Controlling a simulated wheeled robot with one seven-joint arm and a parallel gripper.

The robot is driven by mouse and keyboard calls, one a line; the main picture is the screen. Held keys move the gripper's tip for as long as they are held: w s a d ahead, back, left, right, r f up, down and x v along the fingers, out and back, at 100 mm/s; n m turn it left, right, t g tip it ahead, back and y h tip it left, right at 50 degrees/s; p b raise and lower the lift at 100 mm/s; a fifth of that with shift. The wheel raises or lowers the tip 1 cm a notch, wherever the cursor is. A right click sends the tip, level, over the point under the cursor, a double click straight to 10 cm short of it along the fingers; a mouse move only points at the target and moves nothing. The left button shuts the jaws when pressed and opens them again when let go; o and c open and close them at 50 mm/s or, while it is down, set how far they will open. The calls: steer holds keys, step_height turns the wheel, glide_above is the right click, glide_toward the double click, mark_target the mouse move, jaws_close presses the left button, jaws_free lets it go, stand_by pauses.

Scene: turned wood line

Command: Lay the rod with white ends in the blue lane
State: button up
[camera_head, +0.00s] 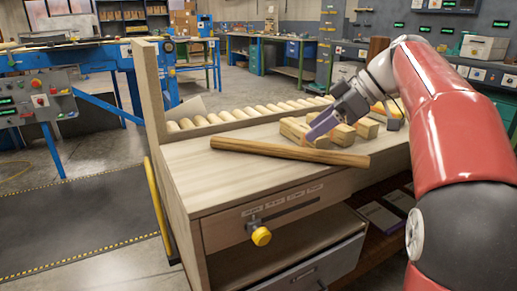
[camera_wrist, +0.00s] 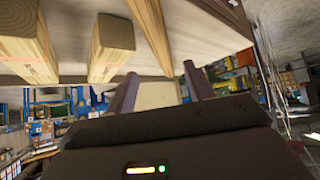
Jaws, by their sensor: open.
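A long brown wooden rod (camera_head: 288,151) lies across the light wooden bench top (camera_head: 215,177), near its front. White ends cannot be made out on it. A long wooden piece also shows at the top of the wrist view (camera_wrist: 153,30), beyond my fingers. My gripper (camera_head: 314,133), with purple fingers, is above the bench, behind the rod and by the wooden blocks. In the wrist view its fingers (camera_wrist: 161,74) are apart, with nothing seen between them. I cannot make out a blue lane in either view.
Several square wooden blocks (camera_head: 364,128) lie behind the rod, and two show in the wrist view (camera_wrist: 111,47). A row of pale round rods or rollers (camera_head: 240,115) runs along the bench's back. An upright board (camera_head: 148,88) stands at its left end. The front left top is clear.

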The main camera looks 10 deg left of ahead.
mark_target(290, 146)
steer(key=b+x, duration=0.1)
steer(key=x, duration=0.7)
steer(key=shift+s+a, duration=0.1)
steer(key=shift+s, duration=0.05)
steer(key=shift+c, duration=0.2)
steer(key=c, duration=1)
jaws_close()
steer(key=shift+r, duration=0.15)
